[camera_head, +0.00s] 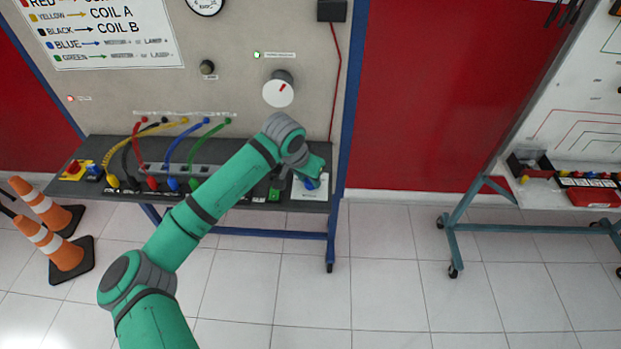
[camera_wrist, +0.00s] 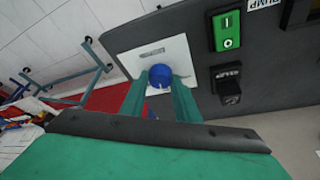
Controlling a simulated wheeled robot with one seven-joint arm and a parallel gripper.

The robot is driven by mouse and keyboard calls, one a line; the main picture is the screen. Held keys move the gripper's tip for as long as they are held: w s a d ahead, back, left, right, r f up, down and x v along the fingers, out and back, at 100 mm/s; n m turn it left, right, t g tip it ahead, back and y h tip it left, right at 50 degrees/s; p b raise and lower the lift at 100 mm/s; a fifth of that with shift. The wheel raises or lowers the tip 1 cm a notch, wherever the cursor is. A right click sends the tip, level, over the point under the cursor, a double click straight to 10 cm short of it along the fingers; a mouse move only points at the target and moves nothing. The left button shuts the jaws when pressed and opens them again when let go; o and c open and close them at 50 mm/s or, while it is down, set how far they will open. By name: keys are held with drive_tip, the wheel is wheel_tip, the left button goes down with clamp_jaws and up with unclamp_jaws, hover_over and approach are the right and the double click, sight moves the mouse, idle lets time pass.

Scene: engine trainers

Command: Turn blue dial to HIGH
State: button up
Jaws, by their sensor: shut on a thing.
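The blue dial (camera_wrist: 160,75) sits on a pale square plate (camera_wrist: 152,55) on the dark panel in the wrist view. My gripper (camera_wrist: 160,88) has its two green fingers on either side of the dial, shut on it. In the head view the blue dial (camera_head: 309,183) shows only in part under my gripper (camera_head: 311,181), at the right end of the bench. A small label on the plate is too blurred to read, and I cannot tell which way the dial points.
Several coloured cables (camera_head: 168,148) plug in along the bench. Orange cones (camera_head: 55,245) stand at left. The tiled floor (camera_head: 390,280) right of the bench is clear.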

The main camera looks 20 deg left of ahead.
drive_tip(key=m, duration=0.2)
drive_tip(key=m+h, duration=0.1)
drive_tip(key=m, duration=0.1)
drive_tip(key=shift+w+m+h, duration=0.2)
drive_tip(key=shift+m+h, duration=0.1)
drive_tip(key=shift+w+a+m+g+h, duration=0.1)
drive_tip(key=shift+m+g+h, duration=0.3)
drive_tip(key=shift+m, duration=0.75)
drive_tip(key=shift+a+m+g+h, duration=0.1)
drive_tip(key=shift+m+g+h, duration=0.3)
drive_tip(key=shift+m, duration=0.75)
drive_tip(key=o, duration=1)
drive_tip(key=shift+o, duration=0.2)
drive_tip(key=shift+a+r, duration=0.1)
drive_tip(key=v, duration=1)
drive_tip(key=shift+r, duration=0.35)
drive_tip(key=shift+w, duration=0.1)
